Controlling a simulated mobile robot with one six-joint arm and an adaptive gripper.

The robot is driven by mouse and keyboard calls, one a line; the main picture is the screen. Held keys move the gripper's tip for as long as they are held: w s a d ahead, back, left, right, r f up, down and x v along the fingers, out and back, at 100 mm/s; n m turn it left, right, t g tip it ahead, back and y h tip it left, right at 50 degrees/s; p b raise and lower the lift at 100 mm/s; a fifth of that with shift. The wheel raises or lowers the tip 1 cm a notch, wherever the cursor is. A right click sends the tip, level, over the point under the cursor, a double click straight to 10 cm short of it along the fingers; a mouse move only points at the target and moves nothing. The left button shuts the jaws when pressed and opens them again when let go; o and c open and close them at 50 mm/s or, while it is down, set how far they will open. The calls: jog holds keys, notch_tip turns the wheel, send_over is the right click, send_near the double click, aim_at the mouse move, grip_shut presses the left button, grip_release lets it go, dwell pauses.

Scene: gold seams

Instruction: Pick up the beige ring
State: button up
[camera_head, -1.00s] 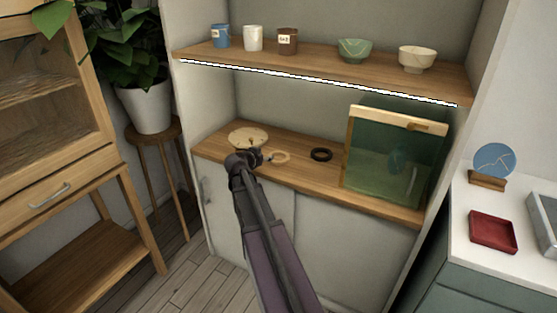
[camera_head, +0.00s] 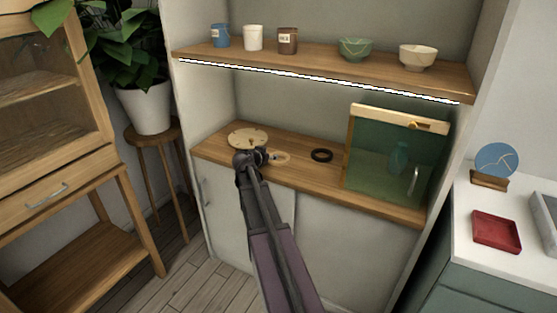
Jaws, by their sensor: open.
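The beige ring (camera_head: 281,158) lies flat on the wooden counter of the alcove, left of a black ring (camera_head: 321,155). My gripper (camera_head: 262,156) is at the ring's left side, just above the counter. It is open, but its fingers are small and partly hidden behind my wrist. I cannot tell whether a finger touches the ring. The ring's left edge is close to or behind the fingers.
A round wooden board (camera_head: 246,136) lies behind my gripper. A greenish glass panel with a wooden top rail (camera_head: 398,116) stands at right. A shelf (camera_head: 320,73) with cups and bowls hangs above. A red tray (camera_head: 495,231) sits on the right-hand counter.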

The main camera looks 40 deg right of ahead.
grip_shut()
jog(key=shift+r, duration=0.1)
dwell(0.3)
notch_tip(320, 180, up, 4)
jog(key=p, duration=0.3)
jog(key=shift+f+p, duration=0.25)
jog(key=shift+p, duration=0.05)
jog(key=s+a+r+p, duration=0.1)
jog(key=s+a, duration=0.8)
jog(key=a, duration=0.4)
jog(key=shift+s+r, duration=0.15)
jog(key=shift+s, duration=0.1)
jog(key=shift+r, duration=0.1)
notch_tip(320, 180, up, 22)
jog(key=p, duration=2.2)
jog(key=shift+w, duration=0.1)
